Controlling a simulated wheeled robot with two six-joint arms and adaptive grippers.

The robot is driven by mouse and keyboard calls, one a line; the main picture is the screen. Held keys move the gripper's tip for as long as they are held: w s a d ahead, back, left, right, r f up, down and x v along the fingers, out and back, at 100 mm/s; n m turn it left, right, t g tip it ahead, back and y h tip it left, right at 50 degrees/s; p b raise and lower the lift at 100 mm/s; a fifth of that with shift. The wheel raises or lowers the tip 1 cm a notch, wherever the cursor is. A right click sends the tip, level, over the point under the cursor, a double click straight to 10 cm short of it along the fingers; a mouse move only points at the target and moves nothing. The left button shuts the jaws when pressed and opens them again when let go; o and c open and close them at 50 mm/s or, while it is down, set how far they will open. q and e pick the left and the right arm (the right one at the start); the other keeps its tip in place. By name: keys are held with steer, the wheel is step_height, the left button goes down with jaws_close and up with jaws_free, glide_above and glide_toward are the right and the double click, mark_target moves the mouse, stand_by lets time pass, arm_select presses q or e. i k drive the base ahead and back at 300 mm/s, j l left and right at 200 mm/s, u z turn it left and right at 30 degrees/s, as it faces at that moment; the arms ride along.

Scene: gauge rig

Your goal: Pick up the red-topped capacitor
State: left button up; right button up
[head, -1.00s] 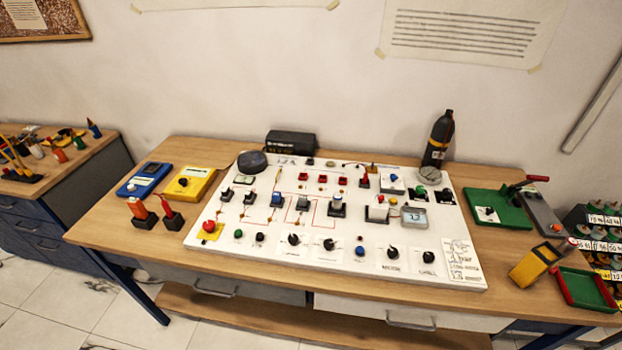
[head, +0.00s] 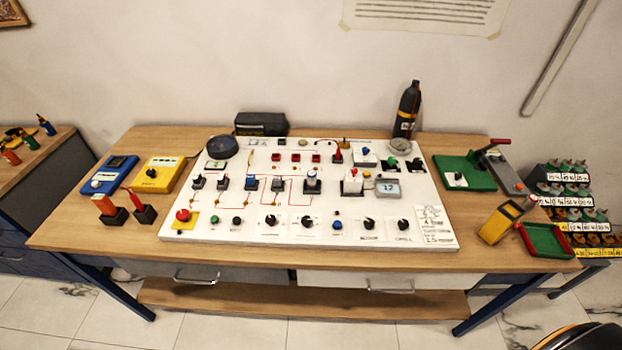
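I cannot say for sure which thing is the red-topped capacitor. On the white panel board (head: 228,180), a white block with a red top (head: 353,182) stands right of centre, beside a small meter. At the far right, a stepped rack (head: 572,213) holds rows of small capped parts above number labels. Their tops look greenish, grey, bluish and orange-brown; they are too small to make out a clear red one. Neither of my grippers is in view.
The board covers the middle of the wooden table (head: 85,233). A black bottle (head: 407,110) stands behind it. Right are a green lever device (head: 463,173), a yellow tool (head: 500,223) and a red-rimmed green tray (head: 546,240). Left are blue (head: 108,174) and yellow (head: 157,175) meters.

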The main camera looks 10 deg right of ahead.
mark_target(530, 201)
steer(key=z, duration=1.5)
steer(key=k+l+u, duration=0.1)
steer(key=l, duration=0.35)
steer(key=k+l+u, duration=0.1)
steer(key=l, duration=0.35)
steer(key=k+l+u, duration=0.1)
steer(key=k+l, duration=0.4)
steer(key=l, duration=0.3)
steer(key=k+l+u, duration=0.15)
steer(key=l, duration=0.25)
steer(key=i+l+u, duration=0.25)
steer(key=i+l, duration=0.15)
steer(key=i, duration=0.25)
steer(key=i+l+u, duration=0.2)
steer(key=i+l, duration=0.35)
steer(key=i, duration=0.1)
